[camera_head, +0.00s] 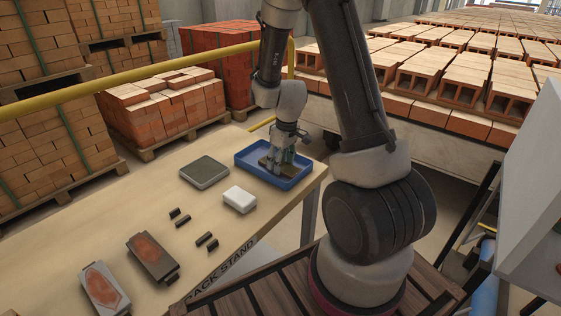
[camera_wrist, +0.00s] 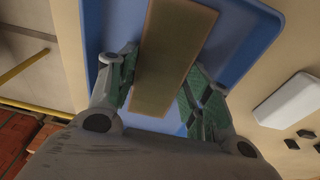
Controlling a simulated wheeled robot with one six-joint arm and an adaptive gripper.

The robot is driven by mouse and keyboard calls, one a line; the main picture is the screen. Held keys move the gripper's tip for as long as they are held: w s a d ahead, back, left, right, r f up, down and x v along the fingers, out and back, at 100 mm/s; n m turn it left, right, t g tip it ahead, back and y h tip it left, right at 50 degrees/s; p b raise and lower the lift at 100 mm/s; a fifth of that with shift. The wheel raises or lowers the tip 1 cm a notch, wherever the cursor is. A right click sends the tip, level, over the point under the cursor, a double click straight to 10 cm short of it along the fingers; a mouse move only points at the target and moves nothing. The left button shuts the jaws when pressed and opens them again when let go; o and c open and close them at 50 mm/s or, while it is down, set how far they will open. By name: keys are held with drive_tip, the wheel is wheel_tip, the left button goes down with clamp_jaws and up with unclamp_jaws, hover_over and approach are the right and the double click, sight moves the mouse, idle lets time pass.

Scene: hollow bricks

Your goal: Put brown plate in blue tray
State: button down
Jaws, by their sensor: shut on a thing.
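The blue tray (camera_head: 294,182) lies near the far right corner of the table. It also fills much of the wrist view (camera_wrist: 240,20). The brown plate (camera_wrist: 172,55) is a flat strip between the two fingers in the wrist view, over the tray floor. In the head view only a small part of the brown plate (camera_head: 264,160) shows inside the tray's outline, behind the fingers. My gripper (camera_head: 275,168) points down within the tray and is shut on the brown plate. I cannot tell whether the plate touches the tray floor.
A grey-green square box (camera_head: 204,172) and a white block (camera_head: 239,199) stand left of the tray. A yellow rail (camera_head: 150,70) runs behind the table.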

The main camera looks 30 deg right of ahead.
drive_tip(key=shift+f, duration=0.1)
drive_tip(key=c, duration=0.6)
unclamp_jaws()
drive_tip(key=shift+c, duration=0.2)
wheel_tip(320, 180, up, 12)
drive_tip(key=s, duration=0.2)
wheel_tip(320, 180, up, 6)
hover_over(284, 167)
drive_tip(key=s, duration=0.4)
drive_tip(key=s+a+r+m+t, duration=0.1)
drive_tip(key=s+r+m, duration=0.1)
drive_tip(key=s+r, duration=0.3)
drive_tip(key=s+r+m+t, duration=0.1)
drive_tip(key=s+r, duration=0.4)
drive_tip(key=s, duration=0.8)
drive_tip(key=shift+s+a+r+m+t+h, duration=0.2)
drive_tip(key=shift+s+a+m+t+h, duration=0.15)
drive_tip(key=shift+m, duration=0.35)
